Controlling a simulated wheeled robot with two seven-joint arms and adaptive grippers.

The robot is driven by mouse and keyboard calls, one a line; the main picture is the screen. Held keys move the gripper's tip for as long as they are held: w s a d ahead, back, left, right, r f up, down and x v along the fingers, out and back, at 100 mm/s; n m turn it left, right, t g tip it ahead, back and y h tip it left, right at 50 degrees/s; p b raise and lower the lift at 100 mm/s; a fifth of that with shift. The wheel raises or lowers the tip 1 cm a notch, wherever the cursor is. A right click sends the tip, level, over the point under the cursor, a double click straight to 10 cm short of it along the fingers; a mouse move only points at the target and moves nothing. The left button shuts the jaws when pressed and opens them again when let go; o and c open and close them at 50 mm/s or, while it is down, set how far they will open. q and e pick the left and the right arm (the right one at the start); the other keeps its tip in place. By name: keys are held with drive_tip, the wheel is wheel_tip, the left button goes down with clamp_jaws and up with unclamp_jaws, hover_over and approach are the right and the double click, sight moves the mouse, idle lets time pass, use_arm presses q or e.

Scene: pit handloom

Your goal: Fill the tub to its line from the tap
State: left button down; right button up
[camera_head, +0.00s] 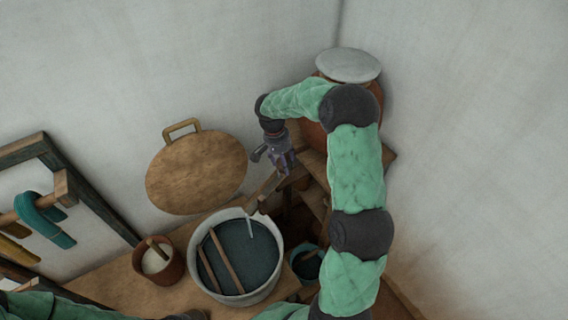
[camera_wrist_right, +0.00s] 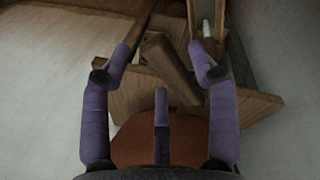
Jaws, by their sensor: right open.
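The tub (camera_head: 279,279) is a pale round vessel of dark blue-green liquid on the wooden bench. Two wooden sticks lie across it. A pale, thin stream (camera_head: 250,226) runs from the end of a wooden spout (camera_head: 264,188) into the tub. I cannot make out a fill line. My right gripper (camera_head: 287,167) is at the spout's upper end, by the clay jar. In the right wrist view its purple fingers (camera_wrist_right: 162,62) are open, on either side of a wooden block (camera_wrist_right: 168,66), probably the tap's handle; contact is unclear. Of my left arm, only green links show at the lower left; its gripper is not clear.
The clay jar (camera_head: 312,134) has a pale lid (camera_head: 348,65) and stands on wooden shelving behind my right arm. A round wooden lid (camera_head: 196,172) leans on the wall. A brown pot (camera_head: 172,268) and a small blue bucket (camera_head: 306,262) flank the tub.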

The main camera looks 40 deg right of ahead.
drive_tip(key=shift+f, duration=0.3)
drive_tip(key=shift+s, duration=0.1)
clamp_jaws()
